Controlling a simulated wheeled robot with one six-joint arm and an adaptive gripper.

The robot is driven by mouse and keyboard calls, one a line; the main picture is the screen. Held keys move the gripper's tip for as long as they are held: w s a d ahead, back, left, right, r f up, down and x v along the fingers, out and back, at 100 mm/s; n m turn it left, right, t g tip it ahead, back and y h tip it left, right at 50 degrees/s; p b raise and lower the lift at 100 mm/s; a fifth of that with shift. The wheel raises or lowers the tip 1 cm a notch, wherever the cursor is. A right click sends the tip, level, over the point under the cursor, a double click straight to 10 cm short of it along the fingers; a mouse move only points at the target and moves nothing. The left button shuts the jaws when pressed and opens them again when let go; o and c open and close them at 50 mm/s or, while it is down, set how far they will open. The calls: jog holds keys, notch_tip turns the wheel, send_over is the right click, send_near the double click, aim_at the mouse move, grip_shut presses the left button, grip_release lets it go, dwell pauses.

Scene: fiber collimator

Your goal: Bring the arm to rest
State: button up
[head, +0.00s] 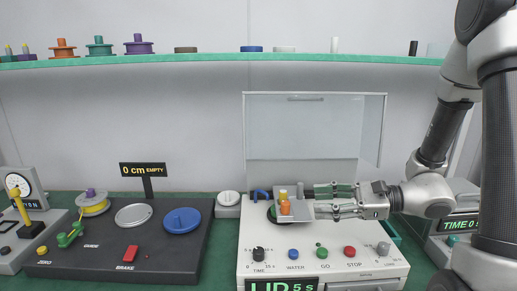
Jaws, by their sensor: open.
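My gripper (328,200) is at the end of my arm, which reaches in from the right. It points left, over the top of the white machine (258,230). Its two fingers are apart, and no object shows clearly between them. A small piece with orange and yellow parts (285,207) stands just left of the fingertips; whether they touch it cannot be told. The machine's clear lid (310,125) stands raised behind the gripper. A green display reading "LID 5 s" (284,286) is on the machine's front.
A dark panel (130,262) with a spool (94,205), a blue disc (182,220) and a red brake button (127,251) stands left. Another device with a green display (460,225) is at right. A shelf (220,58) with spools runs above. Air left of the lid is clear.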

jog(key=s+d+r+n+g+h, duration=0.1)
jog(key=s+d+n+g+h, duration=0.25)
jog(key=s+n, duration=0.2)
jog(key=s+d+r+n+g+h, duration=0.1)
jog(key=s+d+n+g+h, duration=0.1)
jog(key=s+n+h, duration=0.4)
jog(key=d+r+n+t+h, duration=0.2)
jog(key=d+r+n+h, duration=0.1)
jog(key=d, duration=0.3)
jog(key=s+d+r+n+t+h, duration=0.1)
jog(key=d+r+n+t+h, duration=0.2)
jog(key=d, duration=0.4)
jog(key=shift+d+v, duration=0.2)
jog(key=shift+v, duration=0.7)
